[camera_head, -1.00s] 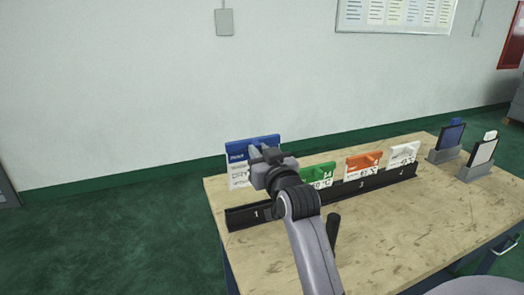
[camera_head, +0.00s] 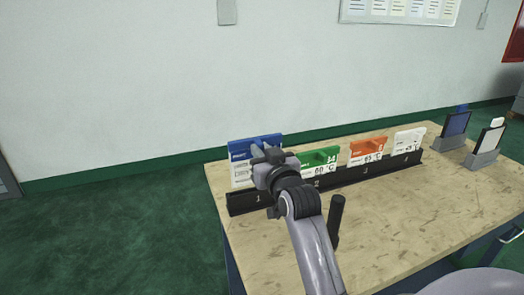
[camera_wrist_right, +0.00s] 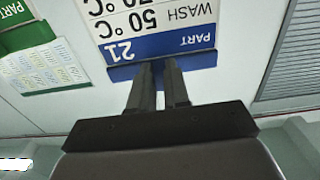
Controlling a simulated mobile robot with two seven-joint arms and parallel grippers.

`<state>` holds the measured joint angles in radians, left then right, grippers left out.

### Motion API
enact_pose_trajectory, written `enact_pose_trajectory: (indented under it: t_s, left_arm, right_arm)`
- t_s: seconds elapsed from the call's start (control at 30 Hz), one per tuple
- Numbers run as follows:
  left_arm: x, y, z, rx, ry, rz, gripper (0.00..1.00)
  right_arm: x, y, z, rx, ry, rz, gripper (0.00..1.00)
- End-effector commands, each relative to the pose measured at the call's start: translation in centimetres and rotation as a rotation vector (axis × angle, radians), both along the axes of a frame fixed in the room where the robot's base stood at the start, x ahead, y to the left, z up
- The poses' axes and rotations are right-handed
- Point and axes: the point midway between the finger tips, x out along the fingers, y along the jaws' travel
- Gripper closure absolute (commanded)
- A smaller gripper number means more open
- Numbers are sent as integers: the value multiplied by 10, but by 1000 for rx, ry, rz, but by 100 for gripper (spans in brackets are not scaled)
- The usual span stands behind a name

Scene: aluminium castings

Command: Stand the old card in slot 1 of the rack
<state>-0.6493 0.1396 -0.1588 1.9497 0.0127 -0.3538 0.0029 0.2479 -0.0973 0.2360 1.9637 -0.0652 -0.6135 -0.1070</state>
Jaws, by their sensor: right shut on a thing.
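The blue-topped white card (camera_head: 241,173) stands upright over slot 1 at the left end of the black rack (camera_head: 240,203). My right gripper (camera_head: 262,152) is shut on it near its blue top edge. In the right wrist view the card (camera_wrist_right: 157,42) shows upside down, with PART 21 and WASH 50 °C on it, between and beyond the fingers (camera_wrist_right: 160,72). Its lower edge meets the rack's top edge in the picture; I cannot tell whether it is inside the slot. The gripper hides part of the card. My left gripper is not in view.
A green card (camera_head: 318,160), an orange card (camera_head: 367,151) and a white card (camera_head: 409,141) stand in the rack to the right. Two grey holders with a blue card (camera_head: 456,123) and a white card (camera_head: 489,141) stand farther right.

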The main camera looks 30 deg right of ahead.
Motion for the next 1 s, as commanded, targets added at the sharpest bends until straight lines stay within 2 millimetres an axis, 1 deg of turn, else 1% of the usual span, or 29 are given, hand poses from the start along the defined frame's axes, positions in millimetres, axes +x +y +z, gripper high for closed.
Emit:
enact_pose_trajectory:
  t_s: [0.03,0.13,0.73,1.0]
  left_arm:
    - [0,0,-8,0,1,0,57]
    - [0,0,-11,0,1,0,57]
    - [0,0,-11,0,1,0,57]
    - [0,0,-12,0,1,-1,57]
  right_arm:
    - [0,0,-6,0,-2,0,100]
    - [0,0,-9,0,-3,0,100]
    - [0,0,-9,0,-4,1,100]
    - [-3,2,-8,4,-32,10,100]
